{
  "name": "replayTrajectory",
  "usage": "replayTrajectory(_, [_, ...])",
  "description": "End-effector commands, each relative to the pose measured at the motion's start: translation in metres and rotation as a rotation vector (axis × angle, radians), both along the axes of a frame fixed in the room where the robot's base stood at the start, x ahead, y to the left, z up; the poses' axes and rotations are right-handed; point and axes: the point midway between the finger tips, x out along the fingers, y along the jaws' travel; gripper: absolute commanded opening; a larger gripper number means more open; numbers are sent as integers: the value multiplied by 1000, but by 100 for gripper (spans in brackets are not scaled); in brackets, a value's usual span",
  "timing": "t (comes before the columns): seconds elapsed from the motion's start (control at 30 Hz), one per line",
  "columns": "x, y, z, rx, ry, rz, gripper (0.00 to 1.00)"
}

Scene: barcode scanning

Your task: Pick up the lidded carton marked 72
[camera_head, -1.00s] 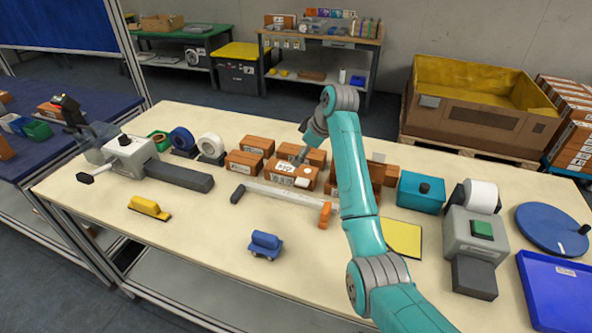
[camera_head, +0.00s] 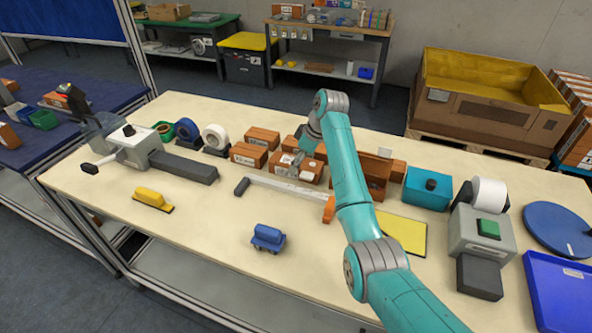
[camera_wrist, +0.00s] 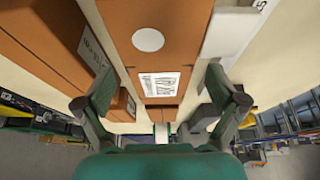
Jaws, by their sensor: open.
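Several brown cartons stand in a cluster at the middle back of the table. My gripper (camera_head: 297,159) is over a labelled carton (camera_head: 306,174) in the front of that cluster. In the wrist view my gripper (camera_wrist: 158,86) is open, with one finger on each side of a brown carton (camera_wrist: 177,52). That carton has a white round spot and a white printed label on it. The print is too small and blurred for me to read 72 for certain. I cannot tell whether the fingers touch the carton.
Another brown carton (camera_wrist: 45,40) stands close on the left in the wrist view, and a white object (camera_wrist: 232,32) is close on the right. A white bar (camera_head: 285,187) lies in front of the cluster. The front middle of the table is mostly clear.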

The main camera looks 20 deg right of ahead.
Motion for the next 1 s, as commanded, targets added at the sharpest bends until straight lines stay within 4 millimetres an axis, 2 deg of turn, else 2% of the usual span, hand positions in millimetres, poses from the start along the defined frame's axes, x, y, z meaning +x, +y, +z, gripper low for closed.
replayTrajectory(0.1, [3, 5, -14, 0, 2, 1, 95])
replayTrajectory(0.2, [5, 7, -20, 0, 0, 1, 95])
replayTrajectory(0.43, [5, 7, -21, 1, -1, 1, 95])
replayTrajectory(0.47, [5, 7, -21, 1, -1, 1, 92])
replayTrajectory(0.7, [5, 7, -21, 0, -2, 1, 32])
replayTrajectory(0.73, [5, 7, -21, 1, -1, 1, 30])
replayTrajectory(1.0, [5, 7, -19, 0, -2, 1, 30])
